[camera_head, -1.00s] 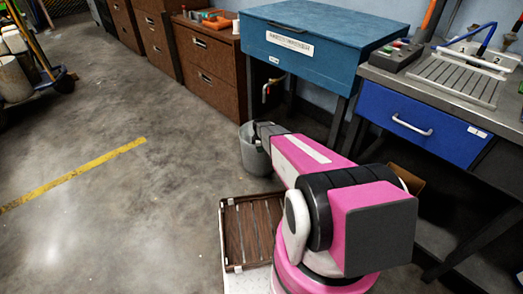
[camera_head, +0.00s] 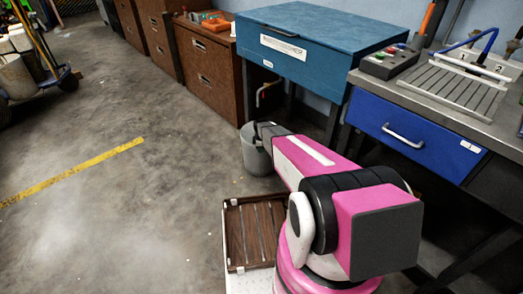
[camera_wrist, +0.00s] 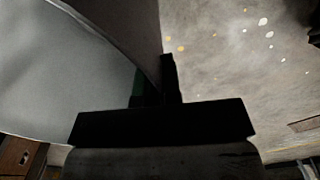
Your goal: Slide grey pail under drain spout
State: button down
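The grey pail (camera_head: 256,158) stands upright on the concrete floor, in front of the blue cabinet-like tank (camera_head: 310,48) in the head view. The drain spout (camera_head: 262,92), a small pipe with a red part, hangs under the tank's left side, above and behind the pail in the picture. I cannot tell whether the pail is directly below it. My gripper (camera_head: 262,132) is at the pail's rim. In the wrist view, the gripper's dark fingers (camera_wrist: 156,85) are close together with the pail's curved wall (camera_wrist: 60,75) between them. Part of the pail is hidden behind my arm.
Brown drawer cabinets (camera_head: 207,75) line the wall left of the tank. A grey bench with a blue drawer (camera_head: 415,125) stands at the right. A cart (camera_head: 40,75) is at the far left. Open floor with a yellow line (camera_head: 75,180) lies left.

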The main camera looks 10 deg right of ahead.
jog(key=shift+f, duration=0.1)
jog(key=c, duration=1.2)
grip_release()
notch_tip(320, 180, up, 11)
jog(key=shift+f, duration=0.1)
